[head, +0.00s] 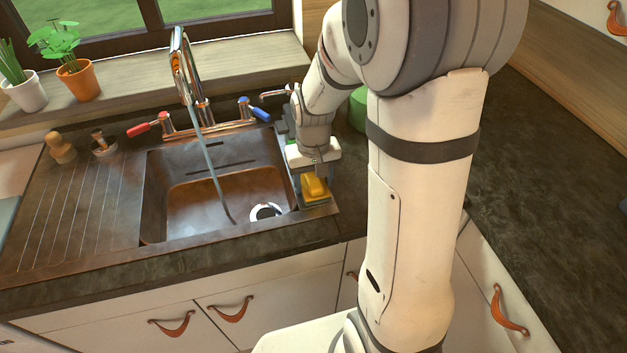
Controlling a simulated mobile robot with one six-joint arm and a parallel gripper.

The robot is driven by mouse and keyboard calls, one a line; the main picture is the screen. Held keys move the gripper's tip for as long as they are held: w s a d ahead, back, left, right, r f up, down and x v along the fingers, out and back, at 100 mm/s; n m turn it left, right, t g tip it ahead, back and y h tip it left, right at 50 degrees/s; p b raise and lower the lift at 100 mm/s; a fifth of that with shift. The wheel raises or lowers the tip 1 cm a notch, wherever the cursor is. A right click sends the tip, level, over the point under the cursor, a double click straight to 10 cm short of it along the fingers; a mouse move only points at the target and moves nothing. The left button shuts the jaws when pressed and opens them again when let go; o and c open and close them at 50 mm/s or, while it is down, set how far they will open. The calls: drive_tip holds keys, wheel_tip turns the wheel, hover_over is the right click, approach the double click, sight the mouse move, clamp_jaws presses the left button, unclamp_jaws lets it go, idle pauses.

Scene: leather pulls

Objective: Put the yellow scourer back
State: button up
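The yellow scourer (314,188) is at the right edge of the sink, directly below my gripper (314,176). Below the scourer is a small flat holder or pad (317,203) with greenish and pale edges. My gripper points down with its palm just above the scourer. Its fingertips are too small and partly hidden, so I cannot tell whether they are closed on the scourer or only around it. I also cannot tell whether the scourer rests on the thing below it.
The sink basin (220,205) lies to the left, with water running from the tap (184,75). A blue tap handle (257,111) stands behind left of the gripper. A green object (358,110) is partly hidden behind my arm. The right counter (550,190) is clear.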

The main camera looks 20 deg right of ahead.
drive_tip(key=o, duration=0.4)
drive_tip(key=shift+o, duration=0.2)
drive_tip(key=shift+f, duration=0.15)
drive_tip(key=shift+f, duration=0.15)
drive_tip(key=r, duration=0.7)
drive_tip(key=shift+s+d+r+b, duration=0.1)
drive_tip(key=shift+d+r+b, duration=0.2)
drive_tip(key=shift+r+b, duration=0.1)
drive_tip(key=s+r+t, duration=0.2)
drive_tip(key=s+r, duration=0.3)
drive_tip(key=s, duration=0.9)
drive_tip(key=shift+a+t, duration=0.25)
drive_tip(key=shift+t, duration=0.15)
drive_tip(key=shift+r, duration=0.1)
